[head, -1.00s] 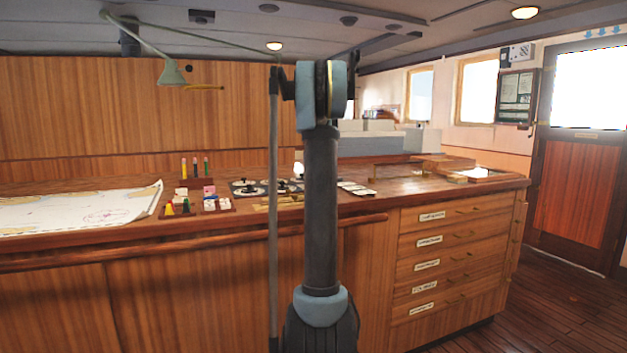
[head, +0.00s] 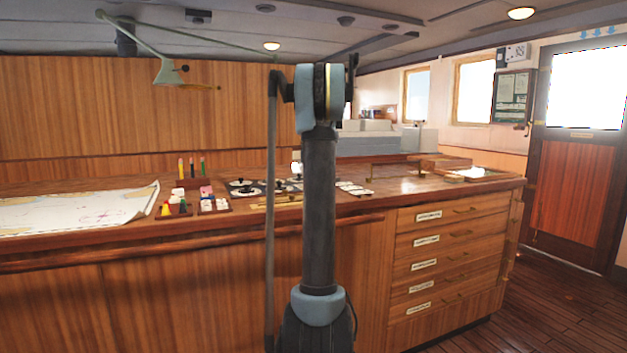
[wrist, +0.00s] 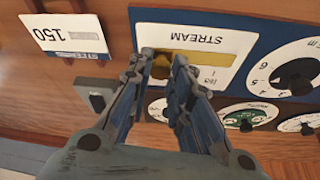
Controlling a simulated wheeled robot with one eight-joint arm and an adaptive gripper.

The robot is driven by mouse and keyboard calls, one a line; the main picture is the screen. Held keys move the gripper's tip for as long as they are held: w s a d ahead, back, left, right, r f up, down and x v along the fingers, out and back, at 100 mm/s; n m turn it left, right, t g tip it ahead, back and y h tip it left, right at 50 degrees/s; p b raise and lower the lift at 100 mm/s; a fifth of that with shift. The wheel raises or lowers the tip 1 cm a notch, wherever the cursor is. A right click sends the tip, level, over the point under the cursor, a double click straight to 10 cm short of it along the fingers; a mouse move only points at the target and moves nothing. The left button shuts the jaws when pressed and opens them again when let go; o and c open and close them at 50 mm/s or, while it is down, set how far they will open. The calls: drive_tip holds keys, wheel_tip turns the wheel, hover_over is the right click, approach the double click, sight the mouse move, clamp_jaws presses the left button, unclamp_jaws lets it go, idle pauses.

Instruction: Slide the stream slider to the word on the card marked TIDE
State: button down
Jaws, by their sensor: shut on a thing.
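The STREAM plate (wrist: 207,35) is white, with its word upside down in the wrist view, and sits on a blue panel (wrist: 150,16). A yellow strip (wrist: 215,58) runs across it, with small marks beside it. My gripper (wrist: 163,64) is at the left end of this strip. Its fingers are shut on the stream slider (wrist: 160,70), a small yellowish knob mostly hidden between the fingertips. I cannot make out a card marked TIDE. In the head view my arm hides part of the desk, and my gripper does not show.
A card reading 150 (wrist: 67,36) lies left of the panel. A large white dial (wrist: 288,72) with a black knob is at the right, with smaller dials (wrist: 246,115) nearby. In the head view, a chart (head: 75,210) and small trays (head: 180,210) lie left on the desk.

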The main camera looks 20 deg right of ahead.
drive_tip(key=c, duration=1.4)
unclamp_jaws()
drive_tip(key=shift+c, duration=0.2)
drive_tip(key=v, duration=1.2)
